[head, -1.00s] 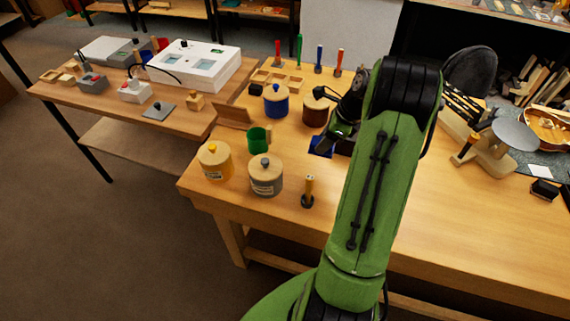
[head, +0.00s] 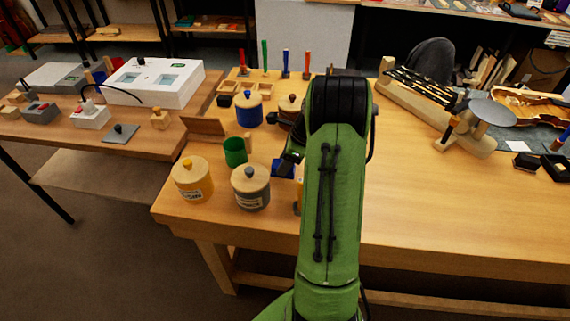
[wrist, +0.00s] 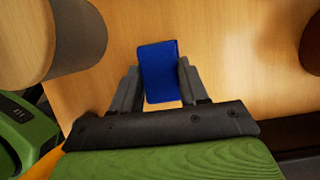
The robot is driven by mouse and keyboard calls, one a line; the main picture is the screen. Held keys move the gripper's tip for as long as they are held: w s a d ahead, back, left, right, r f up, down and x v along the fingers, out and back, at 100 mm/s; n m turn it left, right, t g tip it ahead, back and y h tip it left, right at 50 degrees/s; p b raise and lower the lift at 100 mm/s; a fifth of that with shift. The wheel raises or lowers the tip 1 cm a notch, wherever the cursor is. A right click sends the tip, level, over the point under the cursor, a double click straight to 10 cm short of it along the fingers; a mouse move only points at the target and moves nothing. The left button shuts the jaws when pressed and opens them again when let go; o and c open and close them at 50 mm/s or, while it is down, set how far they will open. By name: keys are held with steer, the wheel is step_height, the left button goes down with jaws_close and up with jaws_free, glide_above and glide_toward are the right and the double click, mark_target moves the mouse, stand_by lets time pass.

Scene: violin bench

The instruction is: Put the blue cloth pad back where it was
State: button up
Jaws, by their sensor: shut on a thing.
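The blue cloth pad (wrist: 159,70) is between the two fingers of my gripper (wrist: 159,80) in the wrist view, with bare wood behind it. In the head view a blue patch of the pad (head: 284,168) shows beside my arm, right of the green cup and the grey-bodied jar. My gripper (head: 287,162) is shut on the pad, but my arm hides most of it in the head view. I cannot tell whether the pad touches the bench top.
A yellow jar (head: 192,180), a grey jar (head: 251,188), a green cup (head: 235,152) and a blue jar (head: 249,109) stand close on the left. A brown jar (head: 290,107) is partly hidden behind my arm. The bench right of my arm (head: 440,205) is clear.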

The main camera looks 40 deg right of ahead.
steer(key=shift+f, duration=0.1)
steer(key=o, duration=0.9)
steer(key=shift+o, duration=0.2)
